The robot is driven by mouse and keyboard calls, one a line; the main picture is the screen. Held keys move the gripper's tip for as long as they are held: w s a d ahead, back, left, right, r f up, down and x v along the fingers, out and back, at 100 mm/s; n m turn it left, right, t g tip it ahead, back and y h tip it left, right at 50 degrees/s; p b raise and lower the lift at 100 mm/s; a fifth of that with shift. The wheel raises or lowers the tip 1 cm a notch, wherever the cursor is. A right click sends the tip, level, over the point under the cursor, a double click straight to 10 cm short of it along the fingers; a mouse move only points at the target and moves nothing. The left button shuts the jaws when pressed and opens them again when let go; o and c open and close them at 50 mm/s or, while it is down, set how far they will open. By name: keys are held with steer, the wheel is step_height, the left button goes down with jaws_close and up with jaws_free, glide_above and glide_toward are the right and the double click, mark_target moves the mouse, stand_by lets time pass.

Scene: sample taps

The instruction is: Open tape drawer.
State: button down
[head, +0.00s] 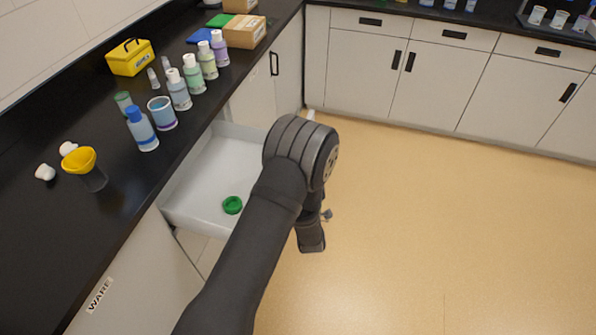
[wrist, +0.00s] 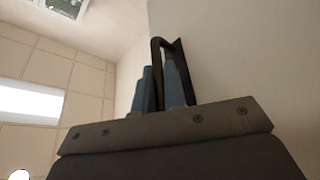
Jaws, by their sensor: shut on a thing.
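The white drawer (head: 197,205) under the black counter stands pulled out, with its inside showing. A green roll of tape (head: 232,205) lies on its floor. My arm covers the drawer's front and right side in the head view. In the wrist view, my gripper (wrist: 161,78) has its two blue-grey fingers shut on the dark drawer handle (wrist: 158,42). The handle rises between and above the fingertips, against a pale front panel (wrist: 225,50).
White cabinets (head: 440,85) line the back. The tan floor (head: 440,220) to the right is clear.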

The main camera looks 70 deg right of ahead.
stand_by(0.3)
steer(key=c, duration=1.5)
jaws_free()
steer(key=v, duration=1.7)
steer(key=shift+s+a, duration=0.1)
steer(key=shift+a, duration=0.1)
steer(key=x, duration=1.7)
steer(key=shift+d, duration=0.25)
steer(key=shift+a+f, duration=0.1)
steer(key=shift+a, duration=0.2)
steer(key=v, duration=1.7)
